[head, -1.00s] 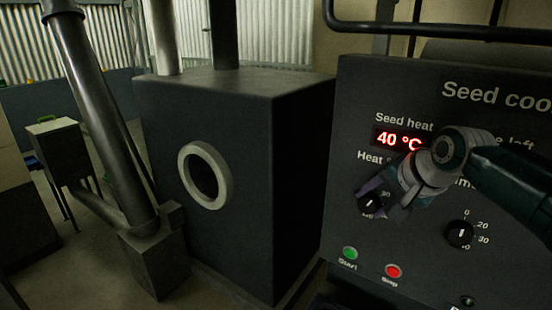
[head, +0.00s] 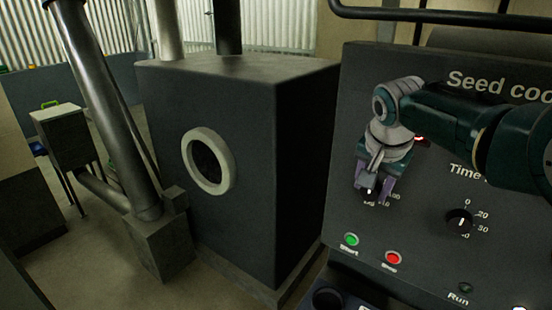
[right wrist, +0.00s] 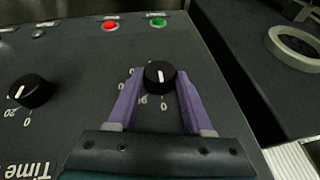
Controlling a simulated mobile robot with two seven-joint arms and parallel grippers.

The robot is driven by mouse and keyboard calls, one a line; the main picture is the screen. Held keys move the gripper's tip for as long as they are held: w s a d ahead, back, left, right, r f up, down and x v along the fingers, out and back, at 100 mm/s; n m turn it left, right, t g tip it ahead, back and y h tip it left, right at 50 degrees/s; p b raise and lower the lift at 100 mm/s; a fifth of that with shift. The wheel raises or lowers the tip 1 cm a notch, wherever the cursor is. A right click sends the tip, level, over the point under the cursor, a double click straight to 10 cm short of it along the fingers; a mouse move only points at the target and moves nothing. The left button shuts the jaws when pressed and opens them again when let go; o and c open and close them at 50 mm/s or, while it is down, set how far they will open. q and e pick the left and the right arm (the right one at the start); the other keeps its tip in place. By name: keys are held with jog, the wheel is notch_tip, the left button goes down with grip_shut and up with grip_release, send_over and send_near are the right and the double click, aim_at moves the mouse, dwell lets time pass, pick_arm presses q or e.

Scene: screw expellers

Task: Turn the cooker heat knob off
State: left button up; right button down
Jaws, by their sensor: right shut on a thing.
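The heat knob (right wrist: 160,76) is black with a white line, on the dark control panel. In the right wrist view its line runs roughly toward the printed 0 below it; I cannot tell which end is the pointer. My right gripper (right wrist: 160,73) is shut on the heat knob, with one purple finger on each side. In the head view my right gripper (head: 371,187) reaches down over the knob and hides most of it and part of its scale. My arm also covers most of the red heat display (head: 420,138). My left gripper is not in view.
The time knob (head: 459,222) sits right of the heat knob in the head view. Below are a green start button (head: 351,240) and a red stop button (head: 393,258). A dark box (head: 265,150) with a pale ring stands to the left.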

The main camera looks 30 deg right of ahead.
jog(key=shift+f, duration=0.1)
jog(key=shift+c, duration=1.5)
grip_release()
jog(key=p+v, duration=0.2)
jog(key=v, duration=0.8)
